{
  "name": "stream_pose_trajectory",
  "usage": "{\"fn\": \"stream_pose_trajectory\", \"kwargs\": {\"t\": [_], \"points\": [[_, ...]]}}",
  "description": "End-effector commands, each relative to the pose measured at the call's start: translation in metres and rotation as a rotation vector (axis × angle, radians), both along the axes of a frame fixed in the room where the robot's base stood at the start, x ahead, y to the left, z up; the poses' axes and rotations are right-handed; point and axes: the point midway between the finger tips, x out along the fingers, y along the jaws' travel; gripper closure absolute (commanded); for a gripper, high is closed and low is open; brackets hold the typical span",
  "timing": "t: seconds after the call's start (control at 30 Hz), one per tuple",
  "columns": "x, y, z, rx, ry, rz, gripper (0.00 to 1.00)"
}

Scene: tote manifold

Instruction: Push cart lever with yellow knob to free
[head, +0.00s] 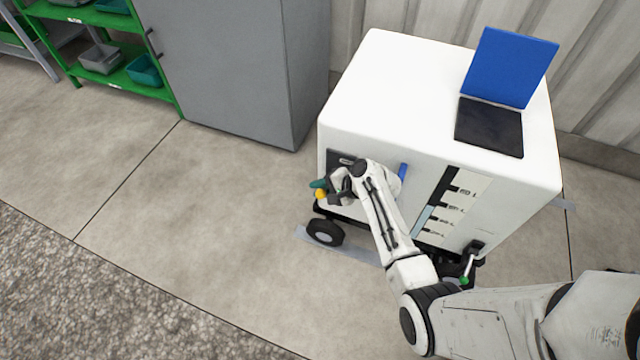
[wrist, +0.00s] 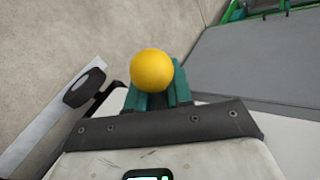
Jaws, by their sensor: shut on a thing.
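The white cart (head: 425,75) stands on the concrete floor in the head view. The lever's yellow knob (head: 320,195) is at the cart's left front corner, low above a wheel. My gripper (head: 319,186) is at this corner, its teal fingers shut on the yellow knob. In the wrist view the yellow knob (wrist: 152,70) sits at the tips of my gripper's teal fingers (wrist: 157,97). The lever's shaft is mostly hidden by my gripper and arm. I cannot read a lever position mark.
A second lever with a green knob (head: 464,281) is at the cart's right front corner. A blue panel (head: 508,68) stands on the cart top. A grey cabinet (head: 235,65) and green shelf (head: 110,20) stand at left. Floor left of the cart is clear.

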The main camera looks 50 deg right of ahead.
Motion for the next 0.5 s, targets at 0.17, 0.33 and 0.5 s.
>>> {"fn": "stream_pose_trajectory", "kwargs": {"t": [0.17,0.33,0.5], "points": [[0.0012,-0.0034,0.0096,0.107,0.037,-0.003,1.0],[0.0016,-0.0047,0.0122,0.175,0.063,-0.003,1.0],[0.0019,-0.0049,0.013,0.21,0.076,-0.001,1.0]]}}
